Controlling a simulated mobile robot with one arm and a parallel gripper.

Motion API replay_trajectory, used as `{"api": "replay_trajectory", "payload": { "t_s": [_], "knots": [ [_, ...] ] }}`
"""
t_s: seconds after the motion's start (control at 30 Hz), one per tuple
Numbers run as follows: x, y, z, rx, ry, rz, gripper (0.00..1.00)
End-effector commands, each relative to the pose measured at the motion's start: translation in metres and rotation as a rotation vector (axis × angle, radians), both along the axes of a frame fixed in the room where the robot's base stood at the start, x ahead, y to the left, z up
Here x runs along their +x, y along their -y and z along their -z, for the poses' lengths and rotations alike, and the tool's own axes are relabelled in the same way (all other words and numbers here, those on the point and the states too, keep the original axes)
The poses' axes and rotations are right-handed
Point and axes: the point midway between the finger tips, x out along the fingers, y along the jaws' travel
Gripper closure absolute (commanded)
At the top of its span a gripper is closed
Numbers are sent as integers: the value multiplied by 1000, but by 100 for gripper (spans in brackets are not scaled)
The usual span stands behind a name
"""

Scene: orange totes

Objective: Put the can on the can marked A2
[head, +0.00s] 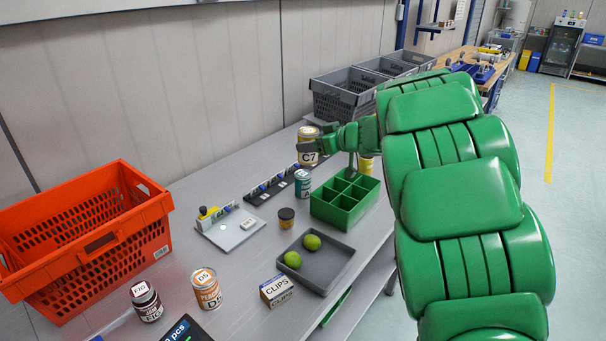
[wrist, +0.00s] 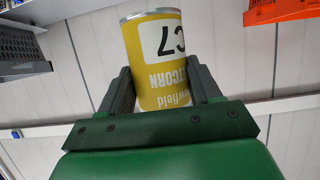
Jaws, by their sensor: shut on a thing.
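My gripper (head: 314,139) is shut on a yellow corn can marked C7 (head: 308,157). The wrist view shows the can (wrist: 158,70) between both fingers, its label upside down there. In the head view the can is upright and held above the table. A teal can with a white top label (head: 303,187) stands upright on the table, just below the held can in the picture. Its front shows a letter A; the rest is too small to read. A narrow gap seems to show between the two cans; their depth offset is hard to tell.
A green divided box (head: 345,213) stands right of the teal can, a black rack (head: 270,190) to its left. Grey crates (head: 340,104) stand behind.

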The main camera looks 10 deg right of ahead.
Motion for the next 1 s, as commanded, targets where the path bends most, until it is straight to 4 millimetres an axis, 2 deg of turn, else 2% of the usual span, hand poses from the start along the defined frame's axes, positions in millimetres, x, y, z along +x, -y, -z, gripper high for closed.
{"api": "replay_trajectory", "payload": {
  "t_s": [0.17, 1.0],
  "knots": [
    [7, 3, 2, 2, 1, -12, 81],
    [93, 0, 43, 2, 1, -11, 81]
  ]
}}
